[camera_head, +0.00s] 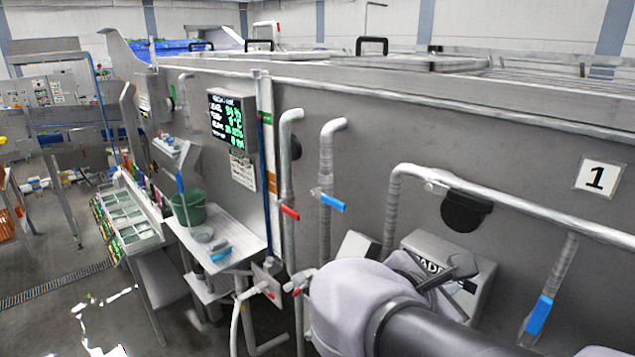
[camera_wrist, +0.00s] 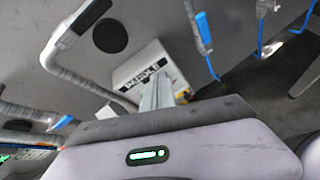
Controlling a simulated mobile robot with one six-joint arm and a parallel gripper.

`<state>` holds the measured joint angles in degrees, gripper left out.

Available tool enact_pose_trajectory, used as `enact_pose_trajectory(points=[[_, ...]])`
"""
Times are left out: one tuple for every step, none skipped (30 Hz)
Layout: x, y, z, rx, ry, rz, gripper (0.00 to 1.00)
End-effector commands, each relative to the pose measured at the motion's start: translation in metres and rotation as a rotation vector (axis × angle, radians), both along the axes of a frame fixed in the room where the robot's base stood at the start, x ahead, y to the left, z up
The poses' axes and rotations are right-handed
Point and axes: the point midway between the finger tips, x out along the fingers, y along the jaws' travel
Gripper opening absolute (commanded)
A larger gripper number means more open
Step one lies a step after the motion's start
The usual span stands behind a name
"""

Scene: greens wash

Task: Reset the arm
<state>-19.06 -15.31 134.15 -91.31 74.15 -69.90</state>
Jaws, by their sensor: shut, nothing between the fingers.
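My gripper (camera_head: 464,268) is at the lower right of the head view, at the end of my grey-covered arm. In the wrist view its fingers (camera_wrist: 160,88) are together with nothing between them. The fingers overlap a pale control box marked with PADDLE lettering (camera_head: 478,283), which also shows in the wrist view (camera_wrist: 128,72). The gripper hides part of this box in both views. I cannot tell the gap between the fingers and the box.
A long steel wash tank (camera_head: 400,125) fills the right side. Pipes with a red handle (camera_head: 290,212) and blue handles (camera_head: 333,203) stand out from it. A shelf with a green tub (camera_head: 189,208) and a display (camera_head: 232,122) are left of my arm. Floor is open at far left.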

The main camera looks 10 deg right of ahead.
Motion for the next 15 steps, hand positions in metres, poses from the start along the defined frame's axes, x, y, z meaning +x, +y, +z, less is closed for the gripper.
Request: enact_pose_trajectory(points=[[-0.021, -0.005, -0.068, 0.149, -0.055, -0.108, 0.00], [-0.035, -0.005, -0.100, 0.265, -0.099, -0.194, 0.00], [-0.055, -0.001, -0.142, 0.426, -0.163, -0.321, 0.00], [-0.068, 0.004, -0.173, 0.549, -0.214, -0.422, 0.00], [-0.080, 0.012, -0.203, 0.673, -0.266, -0.528, 0.00], [-0.095, 0.025, -0.241, 0.839, -0.336, -0.678, 0.00], [-0.104, 0.036, -0.266, 0.958, -0.388, -0.791, 0.00], [-0.111, 0.048, -0.288, 1.073, -0.439, -0.905, 0.00], [-0.118, 0.064, -0.314, 1.217, -0.500, -1.053, 0.00], [-0.122, 0.076, -0.329, 1.315, -0.541, -1.158, 0.00], [-0.125, 0.086, -0.342, 1.404, -0.576, -1.258, 0.00], [-0.126, 0.099, -0.354, 1.510, -0.616, -1.379, 0.00], [-0.127, 0.107, -0.361, 1.576, -0.639, -1.460, 0.00], [-0.127, 0.114, -0.366, 1.634, -0.657, -1.529, 0.00], [-0.127, 0.121, -0.369, 1.694, -0.676, -1.606, 0.00]])
